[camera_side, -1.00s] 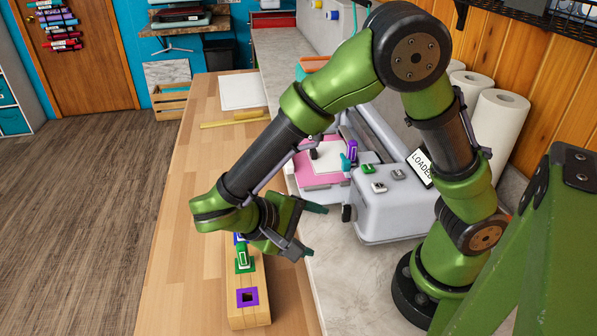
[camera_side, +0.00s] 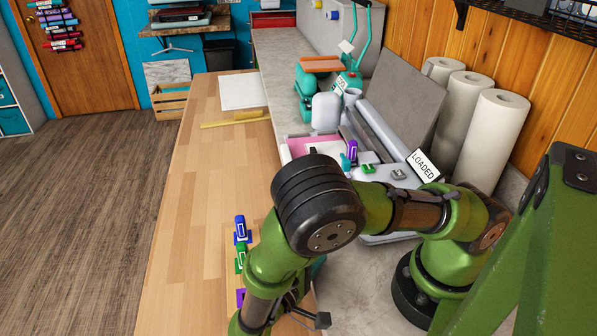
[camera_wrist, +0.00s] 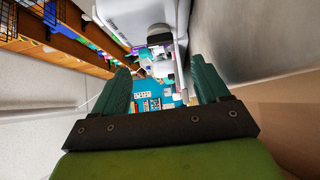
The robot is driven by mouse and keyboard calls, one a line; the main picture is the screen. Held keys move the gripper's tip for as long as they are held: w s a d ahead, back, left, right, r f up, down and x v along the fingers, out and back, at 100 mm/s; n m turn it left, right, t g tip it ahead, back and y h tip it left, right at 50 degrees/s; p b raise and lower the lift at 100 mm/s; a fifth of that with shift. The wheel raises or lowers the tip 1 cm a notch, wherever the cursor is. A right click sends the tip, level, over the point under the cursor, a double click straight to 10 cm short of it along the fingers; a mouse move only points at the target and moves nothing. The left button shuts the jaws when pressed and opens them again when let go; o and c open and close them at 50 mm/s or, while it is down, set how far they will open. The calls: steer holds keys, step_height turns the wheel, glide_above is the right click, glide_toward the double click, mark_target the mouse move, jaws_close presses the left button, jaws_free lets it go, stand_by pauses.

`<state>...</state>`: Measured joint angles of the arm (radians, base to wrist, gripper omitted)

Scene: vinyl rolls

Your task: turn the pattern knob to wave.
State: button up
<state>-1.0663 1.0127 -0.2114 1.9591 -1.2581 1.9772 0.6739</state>
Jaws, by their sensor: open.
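The grey machine (camera_side: 384,182) stands on the counter behind my arm, with a green switch (camera_side: 368,169) and a grey switch (camera_side: 398,174) on top. My arm covers its front and left end, so I cannot make out the pattern knob or its setting in the side view. My gripper is low, mostly hidden behind my arm in the side view; one teal finger (camera_side: 318,267) shows. In the wrist view my gripper (camera_wrist: 161,82) is open, with nothing between its fingers. A pale body (camera_wrist: 120,15) with a dark part (camera_wrist: 159,36) lies ahead; I cannot tell if that is the knob.
A blue tool (camera_side: 240,229) and a green tool (camera_side: 241,258) stand in a holder left of my arm. A LOADED sign (camera_side: 424,166) and paper rolls (camera_side: 495,130) stand at the right. A purple tool (camera_side: 352,152) is near the machine. The wooden bench (camera_side: 195,210) is largely clear.

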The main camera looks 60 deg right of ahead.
steer(key=d, duration=1)
steer(key=shift+a, duration=0.1)
steer(key=c, duration=1.1)
steer(key=shift+o, duration=0.2)
steer(key=n+y, duration=0.2)
steer(key=shift+r+g+y, duration=0.3)
steer(key=shift+r+y, duration=0.05)
steer(key=shift+y, duration=0.05)
steer(key=shift+w+r+n+g+y, duration=0.1)
steer(key=shift+n+g+y, duration=0.15)
steer(key=shift+n+y, duration=0.4)
steer(key=shift+w+r+n+g+y, duration=0.1)
steer(key=shift+n+g+y, duration=0.15)
steer(key=shift+n+y, duration=0.4)
